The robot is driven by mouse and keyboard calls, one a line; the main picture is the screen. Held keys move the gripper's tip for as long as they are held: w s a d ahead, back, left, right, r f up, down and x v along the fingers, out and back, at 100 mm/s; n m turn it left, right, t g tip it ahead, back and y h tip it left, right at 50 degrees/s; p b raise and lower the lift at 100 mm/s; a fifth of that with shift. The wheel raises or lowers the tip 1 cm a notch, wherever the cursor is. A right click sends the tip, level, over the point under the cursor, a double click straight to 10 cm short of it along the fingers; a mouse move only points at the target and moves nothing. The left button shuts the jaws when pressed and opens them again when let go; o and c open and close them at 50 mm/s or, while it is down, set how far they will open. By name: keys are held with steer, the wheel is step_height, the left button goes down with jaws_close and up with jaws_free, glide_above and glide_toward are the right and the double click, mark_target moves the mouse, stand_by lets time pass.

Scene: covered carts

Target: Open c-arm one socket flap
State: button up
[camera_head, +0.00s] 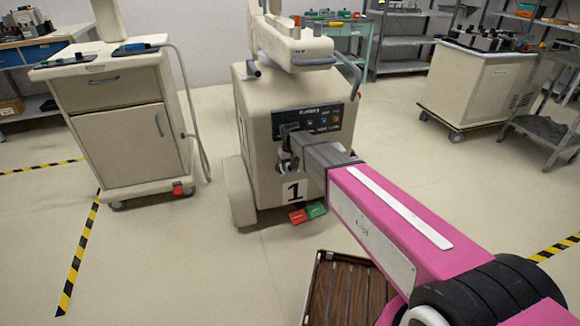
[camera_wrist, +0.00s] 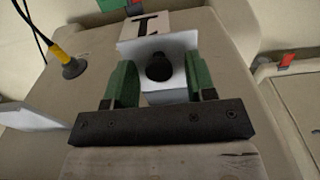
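C-arm one (camera_head: 255,150) is the beige wheeled machine in the middle of the head view, with a "1" label (camera_head: 294,191) low on its front. My gripper (camera_head: 288,157) is at its front, below a dark control panel (camera_head: 318,120). In the wrist view, my gripper's two green fingers (camera_wrist: 154,85) stand apart. Between and beyond them is a white socket housing (camera_wrist: 166,90) with a round dark opening or knob. The "1" label (camera_wrist: 152,26) shows upside down beyond it. I cannot tell which part is the flap, or whether the fingers touch the housing.
Red (camera_head: 298,217) and green (camera_head: 317,210) pedals sit low on the machine. A beige cart (camera_head: 120,145) stands left, another (camera_head: 478,85) right. A brown slatted surface (camera_head: 345,292) is in front.

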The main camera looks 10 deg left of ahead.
steer(key=shift+r, duration=0.1)
step_height(320, 180, up, 11)
steer(key=shift+s+d+f, duration=0.15)
steer(key=shift+s+f, duration=0.05)
stand_by(0.4)
steer(key=s+m+t, duration=0.4)
steer(key=m, duration=0.1)
steer(key=x, duration=1)
steer(key=shift+s+d+f, duration=0.15)
steer(key=shift+s+f, duration=0.05)
steer(key=shift+f, duration=0.15)
jaws_close()
